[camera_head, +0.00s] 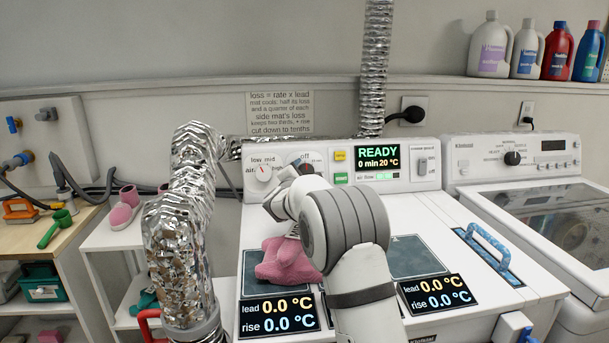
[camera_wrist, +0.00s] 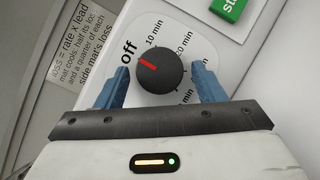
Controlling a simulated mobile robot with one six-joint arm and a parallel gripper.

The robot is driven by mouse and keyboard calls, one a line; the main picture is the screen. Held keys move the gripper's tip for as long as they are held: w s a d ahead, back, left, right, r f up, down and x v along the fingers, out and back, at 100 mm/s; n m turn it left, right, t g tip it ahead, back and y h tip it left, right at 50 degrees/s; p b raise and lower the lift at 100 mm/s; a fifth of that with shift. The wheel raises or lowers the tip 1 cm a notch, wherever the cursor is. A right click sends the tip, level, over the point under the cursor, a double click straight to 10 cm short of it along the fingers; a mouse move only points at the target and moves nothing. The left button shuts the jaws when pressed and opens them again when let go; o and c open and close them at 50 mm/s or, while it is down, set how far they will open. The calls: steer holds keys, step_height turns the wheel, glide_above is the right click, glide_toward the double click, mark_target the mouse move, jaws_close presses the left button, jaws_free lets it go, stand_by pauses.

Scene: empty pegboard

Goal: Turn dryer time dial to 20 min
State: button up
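The dryer time dial (camera_wrist: 160,72) is a round black knob with a red pointer mark on the white panel. The mark points left toward the printed "off". The labels 10 min, 20 min and others run clockwise around it, some partly covered by my right finger. My gripper (camera_wrist: 159,66) is open, with one blue finger on each side of the dial and a visible gap to it. The display (camera_head: 378,157) reads READY, 0 min, 20 °C.
A green start button (camera_wrist: 229,8) is near the dial. A silver duct (camera_head: 183,245) rises left of my arm. A washer (camera_head: 550,190) stands at the right.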

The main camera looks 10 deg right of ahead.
steer(key=c, duration=0.9)
steer(key=shift+o, duration=0.2)
steer(key=shift+m, duration=0.4)
steer(key=m+g, duration=0.1)
steer(key=m, duration=0.2)
steer(key=shift+a+r+g, duration=0.1)
steer(key=shift+r+g, duration=0.1)
steer(key=shift+g, duration=0.2)
steer(key=m+g+p, duration=0.1)
steer(key=m, duration=0.1)
steer(key=m+g+p, duration=0.1)
steer(key=m, duration=0.1)
steer(key=shift+w+r+g, duration=0.15)
steer(key=shift+r+g, duration=0.15)
steer(key=shift+r, duration=0.05)
steer(key=m+p, duration=0.1)
steer(key=m+g+y+p, duration=0.1)
steer(key=m+p, duration=0.1)
steer(key=m+g+y+p, duration=0.1)
steer(key=m, duration=0.1)
steer(key=shift+r, duration=0.3)
steer(key=m+y+p, duration=0.1)
steer(key=m+g+y+p, duration=0.1)
steer(key=m+p, duration=0.1)
steer(key=shift+w+d, duration=0.1)
steer(key=shift+d, duration=0.2)
steer(key=shift+f+m+y+p, duration=0.1)
steer(key=shift+m+y+p, duration=0.4)
steer(key=shift+m+p, duration=0.15)
steer(key=shift+f, duration=0.1)
